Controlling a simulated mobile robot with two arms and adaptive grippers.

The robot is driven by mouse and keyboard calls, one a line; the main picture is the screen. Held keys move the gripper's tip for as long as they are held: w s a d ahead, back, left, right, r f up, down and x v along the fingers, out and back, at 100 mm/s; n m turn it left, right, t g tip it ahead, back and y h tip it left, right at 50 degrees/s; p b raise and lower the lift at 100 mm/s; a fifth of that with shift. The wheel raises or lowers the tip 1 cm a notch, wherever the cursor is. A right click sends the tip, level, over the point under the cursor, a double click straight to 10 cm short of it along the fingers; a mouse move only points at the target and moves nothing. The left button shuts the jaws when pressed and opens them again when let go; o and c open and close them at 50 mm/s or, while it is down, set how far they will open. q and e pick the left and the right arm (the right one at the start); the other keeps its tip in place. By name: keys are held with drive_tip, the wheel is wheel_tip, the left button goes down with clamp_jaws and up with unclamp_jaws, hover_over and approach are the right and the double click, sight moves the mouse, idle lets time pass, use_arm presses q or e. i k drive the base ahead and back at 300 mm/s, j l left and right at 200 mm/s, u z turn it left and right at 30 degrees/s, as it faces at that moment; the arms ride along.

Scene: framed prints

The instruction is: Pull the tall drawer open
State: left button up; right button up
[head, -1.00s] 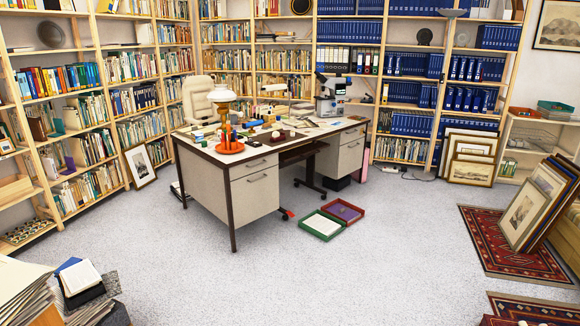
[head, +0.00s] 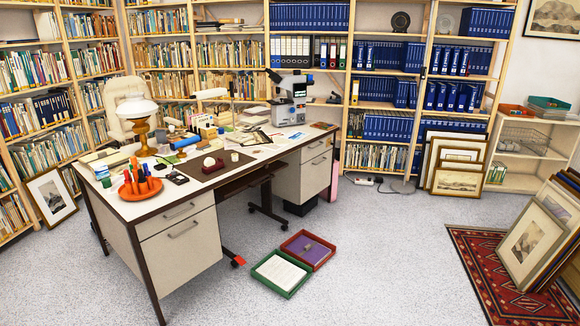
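The desk (head: 140,205) has a drawer block at each end. In the near left block, a shallow drawer (head: 172,213) sits above a tall drawer (head: 190,255). Both look shut and have bar handles; the tall drawer's handle (head: 184,230) is near its top edge. The far right block also has a shallow drawer (head: 317,148) above a tall drawer (head: 317,177), both looking shut. Neither of my grippers shows in the head view.
Red and green trays (head: 280,272) lie on the floor right of the near drawers. Framed prints lean at right by a red rug (head: 480,270). Another print (head: 51,196) leans on the left shelves.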

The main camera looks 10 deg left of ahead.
sight(173, 256)
drive_tip(key=i+l, duration=0.1)
drive_tip(key=i, duration=0.85)
drive_tip(key=i+l, duration=0.1)
drive_tip(key=i, duration=0.85)
drive_tip(key=j+u, duration=0.05)
